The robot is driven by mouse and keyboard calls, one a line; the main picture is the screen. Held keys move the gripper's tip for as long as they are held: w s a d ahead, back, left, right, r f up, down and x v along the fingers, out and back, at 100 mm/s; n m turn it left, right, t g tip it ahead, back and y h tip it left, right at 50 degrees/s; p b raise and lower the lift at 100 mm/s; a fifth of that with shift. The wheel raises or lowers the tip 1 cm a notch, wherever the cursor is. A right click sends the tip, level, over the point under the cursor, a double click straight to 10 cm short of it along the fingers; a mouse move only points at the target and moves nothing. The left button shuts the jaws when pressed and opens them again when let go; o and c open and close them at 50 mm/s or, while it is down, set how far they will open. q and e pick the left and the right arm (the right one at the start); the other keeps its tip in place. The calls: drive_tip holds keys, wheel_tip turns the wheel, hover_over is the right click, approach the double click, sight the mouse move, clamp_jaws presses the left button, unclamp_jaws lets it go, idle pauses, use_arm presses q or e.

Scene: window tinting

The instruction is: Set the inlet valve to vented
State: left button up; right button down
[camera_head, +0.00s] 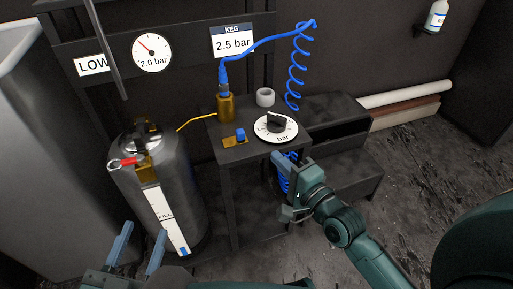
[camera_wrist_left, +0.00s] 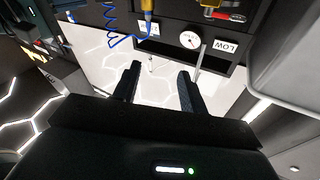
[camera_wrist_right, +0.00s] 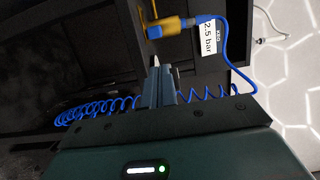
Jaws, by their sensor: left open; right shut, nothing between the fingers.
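A steel tank (camera_head: 150,195) stands at the left with a brass valve and red lever (camera_head: 122,163) on top, the lever pointing left. The lever also shows in the left wrist view (camera_wrist_left: 222,14). A small blue handle (camera_head: 241,134) sits on a brass plate (camera_head: 232,141) on the dark bench. I cannot read an inlet or vented label on either. My left gripper (camera_head: 140,242) is open and empty, in front of and below the tank top. My right gripper (camera_head: 278,157) is shut and empty at the bench's front edge, right of the blue handle.
A black knob on a white bar dial (camera_head: 275,127), a grey ring (camera_head: 265,97) and a brass fitting (camera_head: 225,108) with a blue hose (camera_head: 260,46) stand on the bench. A gauge (camera_head: 151,53) and a KEG 2.5 bar sign (camera_head: 232,41) hang behind. Open floor lies at right.

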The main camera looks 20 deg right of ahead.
sight(256, 144)
drive_tip(key=shift+w, duration=0.1)
idle(0.3)
drive_tip(key=b+x, duration=0.2)
drive_tip(key=x, duration=0.6)
drive_tip(key=shift+w+a+f+b, duration=0.15)
drive_tip(key=shift+w+b, duration=0.15)
drive_tip(key=shift+w, duration=0.05)
drive_tip(key=shift+w+a, duration=0.15)
drive_tip(key=shift+w, duration=0.4)
use_arm(q)
drive_tip(key=shift+d+n, duration=0.3)
drive_tip(key=shift+w+r+h, duration=0.1)
drive_tip(key=shift+r+h, duration=0.05)
drive_tip(key=shift+h, duration=0.15)
